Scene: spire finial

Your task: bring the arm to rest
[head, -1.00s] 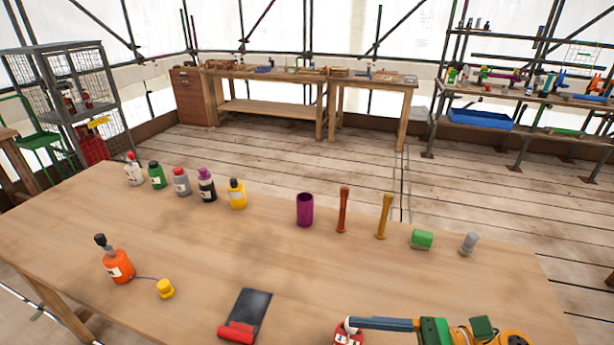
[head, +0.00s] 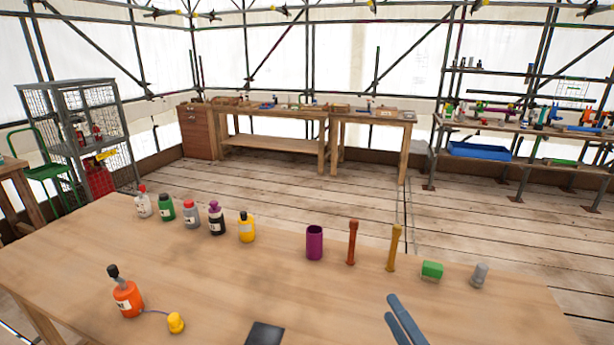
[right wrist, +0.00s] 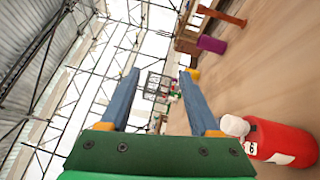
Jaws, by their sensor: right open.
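My right gripper (head: 391,306) shows at the bottom edge of the head view as two blue fingers above the near part of the wooden table (head: 200,280). In the right wrist view the blue fingers (right wrist: 160,75) stand apart with nothing between them. A red bottle with a white cap (right wrist: 285,143) lies beside the right-hand finger in that view, apart from the jaws as far as I can tell. My left gripper is in neither view.
Several bottles, including a yellow one (head: 246,229), stand along the far side. A purple cup (head: 314,243), brown handle (head: 352,243), ochre handle (head: 393,248), green block (head: 432,271) and grey piece (head: 479,275) stand to their right. An orange bottle (head: 127,300) is near left.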

